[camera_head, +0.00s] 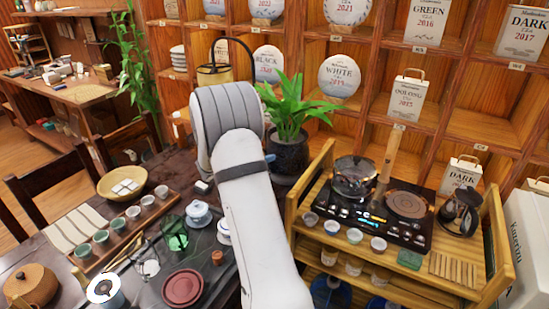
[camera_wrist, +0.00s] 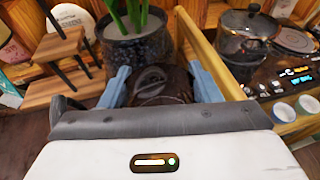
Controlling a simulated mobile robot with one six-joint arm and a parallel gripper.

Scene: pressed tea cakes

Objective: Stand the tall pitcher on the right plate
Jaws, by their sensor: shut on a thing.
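My gripper (camera_wrist: 162,76) shows in the wrist view, its two blue fingers on either side of a dark brown, round-topped vessel, probably the tall pitcher (camera_wrist: 163,88). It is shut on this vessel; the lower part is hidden. The right plate (camera_head: 406,204) is a bare brown round burner on the black cooktop (camera_head: 372,226). A glass pot with a lid (camera_head: 354,178) sits on the left burner. Another dark, glassy pitcher (camera_head: 460,211) stands right of the cooktop.
A potted plant (camera_head: 289,150) stands just behind my gripper. The wooden cart's raised left edge (camera_head: 311,185) lies between gripper and cooktop. An upright wooden stick (camera_head: 390,152) rises between the burners. Small cups (camera_head: 333,227) line the cooktop's front.

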